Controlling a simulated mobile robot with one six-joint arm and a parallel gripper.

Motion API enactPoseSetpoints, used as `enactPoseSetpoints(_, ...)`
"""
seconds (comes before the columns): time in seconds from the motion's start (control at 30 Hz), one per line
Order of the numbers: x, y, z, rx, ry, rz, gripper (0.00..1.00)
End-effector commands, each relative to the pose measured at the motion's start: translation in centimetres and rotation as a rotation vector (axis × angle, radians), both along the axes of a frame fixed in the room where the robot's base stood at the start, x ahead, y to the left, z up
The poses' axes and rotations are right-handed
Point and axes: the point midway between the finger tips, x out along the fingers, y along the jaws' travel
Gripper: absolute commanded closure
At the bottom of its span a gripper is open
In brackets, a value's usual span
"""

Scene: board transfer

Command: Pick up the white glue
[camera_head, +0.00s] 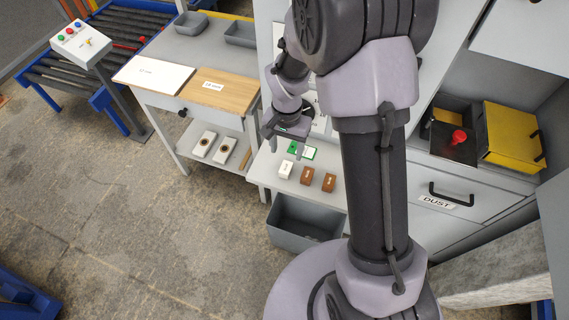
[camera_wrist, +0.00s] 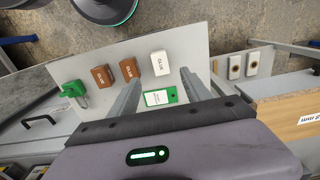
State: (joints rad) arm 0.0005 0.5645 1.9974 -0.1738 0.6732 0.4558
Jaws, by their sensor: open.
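The white glue (camera_head: 286,169) is a small white block on the grey shelf, at the left end of a row with two brown glue blocks. In the wrist view the white glue (camera_wrist: 162,63) lies ahead of my gripper, between the lines of its two fingers, with its GLUE label showing. My gripper (camera_wrist: 158,88) is open and empty, with its fingers apart. In the head view my gripper (camera_head: 288,150) hangs over the shelf just behind the white glue. The brown glue blocks (camera_wrist: 129,69) and (camera_wrist: 103,76) stand beside the white one.
A green-and-white card (camera_wrist: 160,97) lies on the shelf (camera_wrist: 205,60) between my fingers. A green item (camera_wrist: 74,89) sits beyond the brown blocks. A grey bin (camera_head: 300,222) is below the shelf. A workbench (camera_head: 150,105) with boards stands at left.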

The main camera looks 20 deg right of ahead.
Motion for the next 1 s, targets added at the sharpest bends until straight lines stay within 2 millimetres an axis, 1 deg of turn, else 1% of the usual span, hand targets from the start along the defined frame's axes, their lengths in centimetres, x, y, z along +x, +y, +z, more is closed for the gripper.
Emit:
enactPoseSetpoints(0.03, -0.1, 0.0, -1.9, 0.000, 0.004, 0.001, 0.44)
enactPoseSetpoints(0.1, -0.1, 0.0, -3.4, 0.000, 0.003, 0.001, 0.44)
enactPoseSetpoints(0.37, 0.0, 0.0, -6.0, 0.001, 0.001, 0.000, 0.44)
enactPoseSetpoints(0.53, 0.0, 0.0, -9.6, 0.000, 0.002, 0.001, 0.44)
enactPoseSetpoints(0.6, 0.0, 0.0, -10.1, 0.001, 0.001, 0.001, 0.44)
enactPoseSetpoints(0.77, 0.1, 0.0, -9.9, 0.001, -0.001, 0.001, 0.44)
enactPoseSetpoints(0.87, 0.0, 0.1, -9.8, 0.000, 0.000, 0.001, 0.61)
enactPoseSetpoints(1.0, 0.0, 0.1, -9.8, 0.000, 0.000, 0.001, 0.89)
